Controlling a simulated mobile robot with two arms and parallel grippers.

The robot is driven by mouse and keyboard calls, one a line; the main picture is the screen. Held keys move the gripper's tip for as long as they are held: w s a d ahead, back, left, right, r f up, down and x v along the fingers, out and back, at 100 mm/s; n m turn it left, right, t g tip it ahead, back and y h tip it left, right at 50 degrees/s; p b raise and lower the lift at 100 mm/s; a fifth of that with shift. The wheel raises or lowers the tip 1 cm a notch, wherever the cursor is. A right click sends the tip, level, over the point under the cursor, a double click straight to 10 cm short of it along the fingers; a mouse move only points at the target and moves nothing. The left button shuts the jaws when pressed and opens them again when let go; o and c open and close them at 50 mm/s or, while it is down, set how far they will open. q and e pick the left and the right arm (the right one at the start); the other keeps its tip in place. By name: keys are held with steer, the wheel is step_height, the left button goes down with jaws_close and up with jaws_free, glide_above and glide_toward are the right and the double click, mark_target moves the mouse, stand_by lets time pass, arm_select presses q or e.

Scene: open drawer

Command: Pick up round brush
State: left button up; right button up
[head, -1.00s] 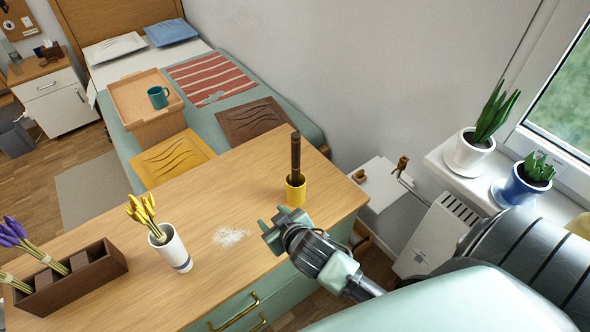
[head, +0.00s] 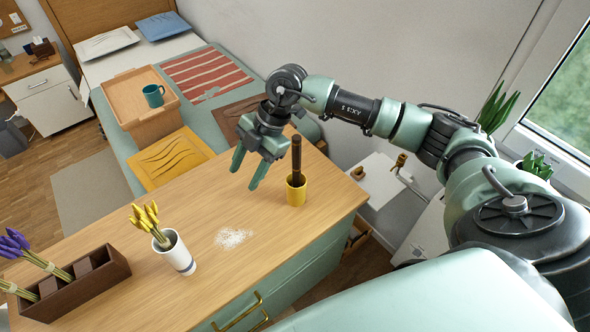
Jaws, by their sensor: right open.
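A dark brown stick-like object, likely the round brush (head: 296,157), stands upright in a yellow cup (head: 296,190) near the right end of the wooden dresser top. My right gripper (head: 247,172) is open and empty. It hangs over the back of the dresser top, to the left of the cup and brush in the picture, fingers pointing down. It appears apart from both. The lower part of the brush is hidden inside the cup. My left gripper is not in view.
On the dresser top (head: 150,285), a white vase (head: 176,253) holds yellow tulips, and a brown box (head: 80,291) holds purple flowers. White powder (head: 232,237) lies mid-top. A bed with a wooden tray (head: 118,97) is behind. A white wall shelf (head: 372,183) is right of the cup.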

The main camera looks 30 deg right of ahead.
mark_target(299, 139)
steer(key=d+m+h, duration=0.1)
steer(key=d+h, duration=0.1)
steer(key=d, duration=0.3)
steer(key=d+r+m+h, duration=0.1)
steer(key=d+h, duration=0.1)
steer(key=d, duration=0.2)
steer(key=d+r+m+h, duration=0.1)
steer(key=d, duration=0.4)
steer(key=shift+w+d+m+g+h, duration=0.25)
steer(key=shift+d+m+g+h, duration=0.05)
steer(key=shift+d+g+h, duration=0.1)
steer(key=shift+f+p, duration=0.15)
steer(key=shift+p, duration=0.15)
steer(key=f+p, duration=0.1)
steer(key=f, duration=0.1)
steer(key=f+p, duration=0.1)
steer(key=f, duration=0.1)
steer(key=f+p, duration=0.1)
steer(key=f, duration=0.1)
steer(key=shift+w+a+f, duration=0.2)
steer(key=shift+w, duration=0.2)
steer(key=shift+f, duration=0.4)
jaws_close()
